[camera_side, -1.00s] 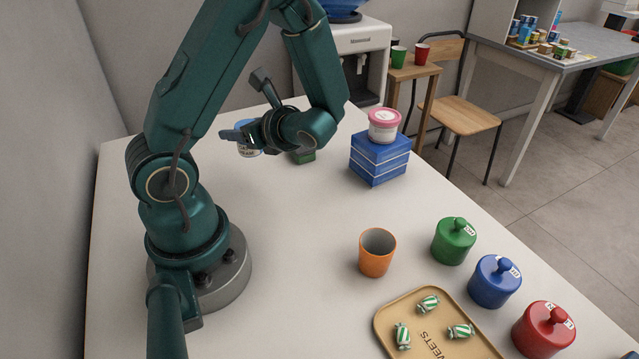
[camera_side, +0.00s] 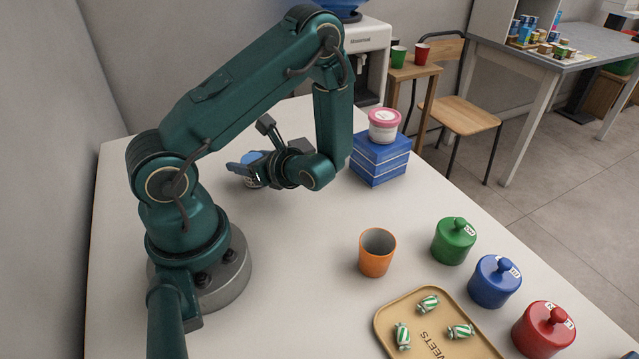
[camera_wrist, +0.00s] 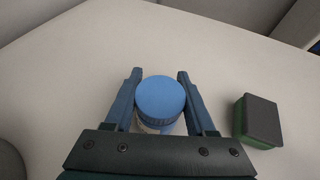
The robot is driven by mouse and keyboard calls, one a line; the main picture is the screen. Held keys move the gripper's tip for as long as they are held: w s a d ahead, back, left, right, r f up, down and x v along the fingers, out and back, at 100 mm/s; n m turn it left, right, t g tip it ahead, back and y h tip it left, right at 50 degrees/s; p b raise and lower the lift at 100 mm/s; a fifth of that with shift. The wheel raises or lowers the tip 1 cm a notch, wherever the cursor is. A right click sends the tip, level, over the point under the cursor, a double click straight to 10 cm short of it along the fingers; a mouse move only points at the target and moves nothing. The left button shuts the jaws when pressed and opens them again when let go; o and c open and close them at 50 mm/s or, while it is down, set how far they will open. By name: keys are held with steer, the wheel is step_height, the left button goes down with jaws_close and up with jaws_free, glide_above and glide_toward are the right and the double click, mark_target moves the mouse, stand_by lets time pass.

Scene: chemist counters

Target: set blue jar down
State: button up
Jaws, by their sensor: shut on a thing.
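My gripper (camera_side: 250,168) is low over the back left of the white table (camera_side: 210,230), its fingers shut on the blue-lidded jar (camera_side: 253,157). In the wrist view the jar's round blue lid (camera_wrist: 161,97) sits between the two fingers of my gripper (camera_wrist: 158,88), with a bit of its pale body below. In the side view the jar looks upright and its lower part is partly hidden by the gripper. I cannot tell whether its base touches the table.
A green block with a dark top (camera_wrist: 258,120) lies right of the jar in the wrist view. Blue boxes (camera_side: 379,160) bear a pink-lidded tub (camera_side: 383,126). An orange cup (camera_side: 377,253), green, blue and red lidded pots, and a sweets tray (camera_side: 385,318) stand nearer.

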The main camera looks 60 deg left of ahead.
steer(key=o, duration=1.3)
steer(key=shift+f, duration=0.1)
steer(key=shift+o, duration=0.2)
